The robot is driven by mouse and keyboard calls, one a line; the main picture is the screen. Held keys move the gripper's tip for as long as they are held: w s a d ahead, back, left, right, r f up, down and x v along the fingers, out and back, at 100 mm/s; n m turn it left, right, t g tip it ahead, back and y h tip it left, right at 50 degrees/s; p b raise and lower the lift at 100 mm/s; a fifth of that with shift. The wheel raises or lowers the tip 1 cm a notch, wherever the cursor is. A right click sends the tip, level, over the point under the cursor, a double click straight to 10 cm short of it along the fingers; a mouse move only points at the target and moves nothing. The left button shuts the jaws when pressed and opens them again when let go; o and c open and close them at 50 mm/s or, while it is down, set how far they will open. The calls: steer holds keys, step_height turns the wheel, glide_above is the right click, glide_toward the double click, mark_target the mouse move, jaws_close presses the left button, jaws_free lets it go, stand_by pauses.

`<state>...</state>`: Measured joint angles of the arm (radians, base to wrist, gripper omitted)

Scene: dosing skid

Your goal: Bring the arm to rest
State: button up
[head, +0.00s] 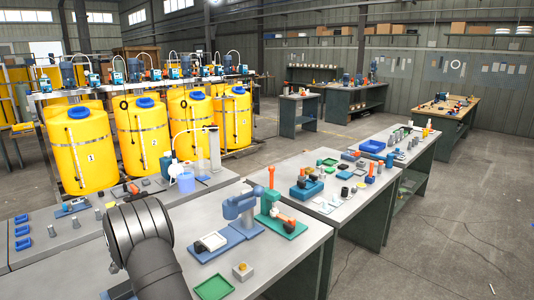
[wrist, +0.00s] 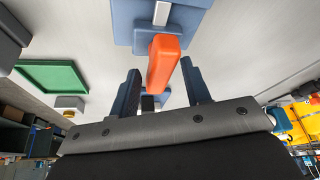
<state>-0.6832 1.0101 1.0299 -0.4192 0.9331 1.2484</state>
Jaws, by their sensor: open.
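My gripper (wrist: 159,68) shows in the wrist view with its two dark fingers apart. An orange block-like part (wrist: 163,62) appears between and beyond the fingers; whether they touch it I cannot tell, and neither finger is closed on it. Behind it is a blue fixture with a pale strip (wrist: 122,22). In the head view my dark arm rises at the lower left, and the gripper itself cannot be made out there.
Yellow tanks (head: 83,155) stand behind. The floor at right is clear.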

steer(key=shift+n+y, duration=0.4)
steer(key=shift+n, duration=0.7)
steer(key=m+h, duration=0.1)
steer(key=m, duration=0.2)
steer(key=shift+a+m+h, duration=0.1)
steer(key=shift+m+h, duration=0.2)
steer(key=shift+m, duration=0.1)
steer(key=m+g+h, duration=0.1)
steer(key=m, duration=0.2)
steer(key=shift+a+m, duration=0.1)
steer(key=shift+m, duration=0.2)
steer(key=shift+v, duration=3)
steer(key=shift+w, duration=0.1)
